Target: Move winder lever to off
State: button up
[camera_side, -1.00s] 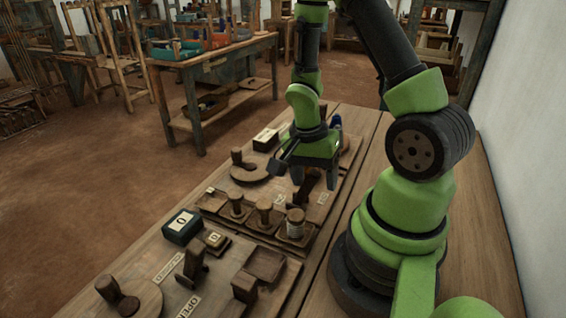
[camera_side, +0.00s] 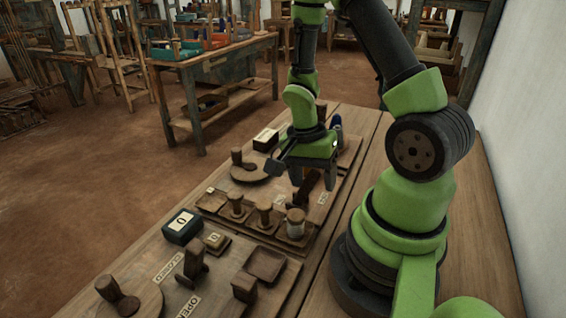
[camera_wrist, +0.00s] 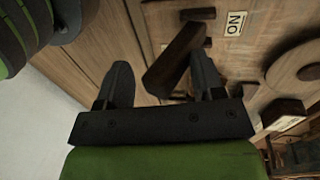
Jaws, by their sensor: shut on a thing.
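The winder lever (camera_side: 309,186) is a dark brown wooden bar on the board in front of my arm, partly hidden by the fingers in the side view. My gripper (camera_side: 313,182) is down over it, pointing at the board. The gripper is shut on the lever. A white ON label (camera_wrist: 236,22) lies on the board to the right of the lever. I cannot make out an off label.
Several wooden pegs (camera_side: 264,210) stand on square bases close in front of the gripper. A round wooden disc with a knob (camera_side: 249,172) lies to the left. A dark box marked 0 (camera_side: 183,226) stands farther left. Bare tabletop (camera_side: 338,190) lies right of the board.

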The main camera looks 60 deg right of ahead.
jog(key=shift+s+a, duration=0.1)
jog(key=shift+s, duration=0.15)
jog(key=shift+w+r, duration=0.15)
jog(key=shift+r, duration=3.1)
jog(key=shift+w+r, duration=0.15)
jog(key=shift+r, duration=0.15)
jog(key=s+a+r+n+t+y, duration=0.1)
jog(key=a+r+n+t, duration=0.3)
jog(key=a+r+n, duration=0.2)
jog(key=s+a+r+n+t+y, duration=0.1)
jog(key=a+r+n+t, duration=0.4)
jog(key=r+n, duration=0.3)
notch_tip(320, 180, up, 2)
jog(key=shift+s+a+r, duration=0.15)
jog(key=shift+a+r, duration=0.1)
jog(key=shift+a, duration=0.35)
